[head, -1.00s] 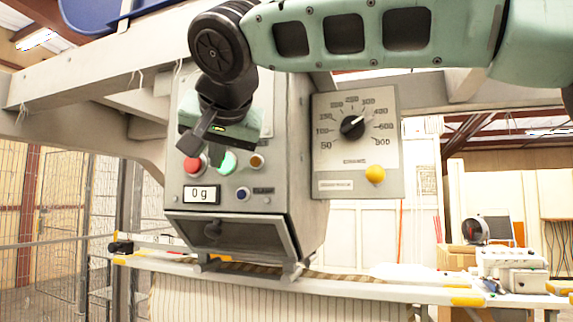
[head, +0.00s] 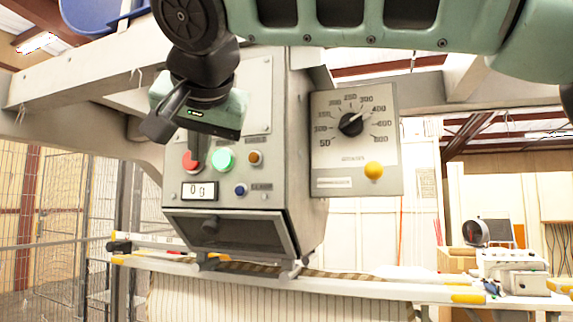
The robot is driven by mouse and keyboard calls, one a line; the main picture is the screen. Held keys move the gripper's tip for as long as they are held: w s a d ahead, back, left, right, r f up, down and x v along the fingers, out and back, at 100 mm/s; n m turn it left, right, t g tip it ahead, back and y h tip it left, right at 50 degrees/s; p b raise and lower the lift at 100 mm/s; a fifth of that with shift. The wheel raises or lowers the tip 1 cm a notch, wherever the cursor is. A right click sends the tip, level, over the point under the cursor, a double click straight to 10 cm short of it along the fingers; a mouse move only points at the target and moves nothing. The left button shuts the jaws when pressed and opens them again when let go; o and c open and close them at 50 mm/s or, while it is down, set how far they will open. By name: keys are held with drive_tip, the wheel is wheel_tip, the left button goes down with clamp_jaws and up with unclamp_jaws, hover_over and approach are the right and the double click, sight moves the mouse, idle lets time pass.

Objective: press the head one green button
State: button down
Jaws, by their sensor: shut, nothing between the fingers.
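The green button (head: 223,159) is round and lit-looking, on the front of a grey control box (head: 265,100). It shows whole, between the red button (head: 191,161) on its left and a small brown-orange button (head: 255,157) on its right. My gripper (head: 152,130) is shut and empty. In the picture it lies above and left of the green button, with its dark fingers pointing down and left. A dark strip shows just above and over the red button; I cannot tell whether it is part of my gripper or a shadow. Contact with the panel is not visible.
Below the buttons are a display (head: 200,191) reading 0 g and a blue button (head: 240,189). A dial panel (head: 325,165) with a yellow knob (head: 374,170) stands right of the box. A beam (head: 60,95) runs behind at left. A rail (head: 370,285) crosses below.

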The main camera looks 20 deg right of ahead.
drive_tip(key=shift+s+a, duration=0.35)
drive_tip(key=shift+s, duration=0.1)
drive_tip(key=shift+r, duration=0.1)
drive_tip(key=s+r+n+g+p, duration=0.2)
drive_tip(key=r+n+p, duration=0.1)
drive_tip(key=r+n, duration=0.2)
drive_tip(key=s+d+r+n+g+p, duration=0.1)
drive_tip(key=s+r+n+g+p, duration=0.1)
drive_tip(key=r+n, duration=0.3)
drive_tip(key=shift+s+d+r+n+g+y+p, duration=0.15)
drive_tip(key=shift+s+d+n+g+y+p, duration=0.2)
drive_tip(key=shift+n+g+p, duration=0.75)
drive_tip(key=shift+n+t, duration=0.3)
drive_tip(key=shift+t, duration=0.1)
